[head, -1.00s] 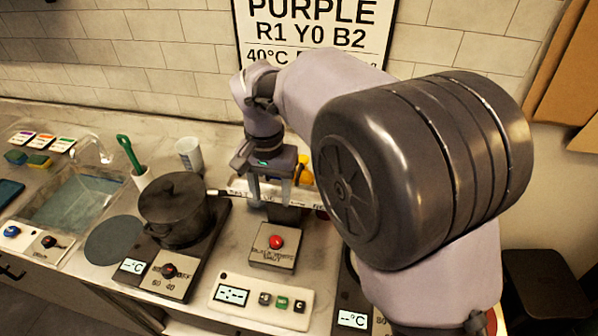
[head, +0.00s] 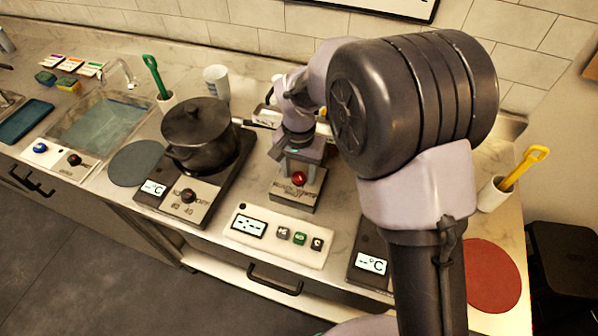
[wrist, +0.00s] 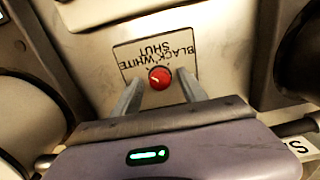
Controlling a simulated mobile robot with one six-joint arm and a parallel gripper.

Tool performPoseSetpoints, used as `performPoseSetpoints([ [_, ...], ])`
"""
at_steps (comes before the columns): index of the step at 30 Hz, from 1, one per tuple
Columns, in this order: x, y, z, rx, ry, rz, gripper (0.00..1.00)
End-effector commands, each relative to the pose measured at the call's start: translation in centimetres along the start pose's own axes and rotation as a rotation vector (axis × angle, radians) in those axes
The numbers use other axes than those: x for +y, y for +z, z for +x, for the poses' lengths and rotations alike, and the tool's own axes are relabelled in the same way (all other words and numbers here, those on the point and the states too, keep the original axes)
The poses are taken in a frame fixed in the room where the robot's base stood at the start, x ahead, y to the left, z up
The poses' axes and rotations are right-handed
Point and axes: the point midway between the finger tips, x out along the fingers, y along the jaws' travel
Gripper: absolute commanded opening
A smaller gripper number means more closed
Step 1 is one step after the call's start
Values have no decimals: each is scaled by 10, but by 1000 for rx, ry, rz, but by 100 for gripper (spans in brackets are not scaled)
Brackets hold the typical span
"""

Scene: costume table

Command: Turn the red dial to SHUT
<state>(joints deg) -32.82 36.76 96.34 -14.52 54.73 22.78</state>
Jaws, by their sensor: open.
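The red dial (head: 299,178) sits on a grey metal box (head: 291,199) near the middle of the counter. In the wrist view the dial (wrist: 159,78) is round, with a small pale mark on its face. The plate (wrist: 178,57) around it reads BLACK, WHITE and SHUT, upside down in this view. I cannot tell surely which word the mark points to. My gripper (head: 301,168) is just above the box, pointing down. In the wrist view my gripper's fingers (wrist: 160,84) are apart, one on each side of the dial, with no clear contact.
A black pot (head: 200,138) stands on a hob to the left, with its own dial (head: 188,196). A white timer panel (head: 278,235) with buttons lies in front of the box. A second hob display (head: 371,263) is at right, near a red round mat (head: 485,274).

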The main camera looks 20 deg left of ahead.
Motion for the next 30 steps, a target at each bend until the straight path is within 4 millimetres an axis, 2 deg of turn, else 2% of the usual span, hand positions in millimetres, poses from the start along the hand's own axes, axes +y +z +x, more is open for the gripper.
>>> performPoseSetpoints([
  [2, 0, 0, 0, 0, 0, 0, 46],
  [9, 0, 0, 0, 0, 0, 0, 0],
  [20, 0, 0, 0, 0, -1, 50, 0],
  [30, 0, 0, 1, 0, -1, 295, 0],
])
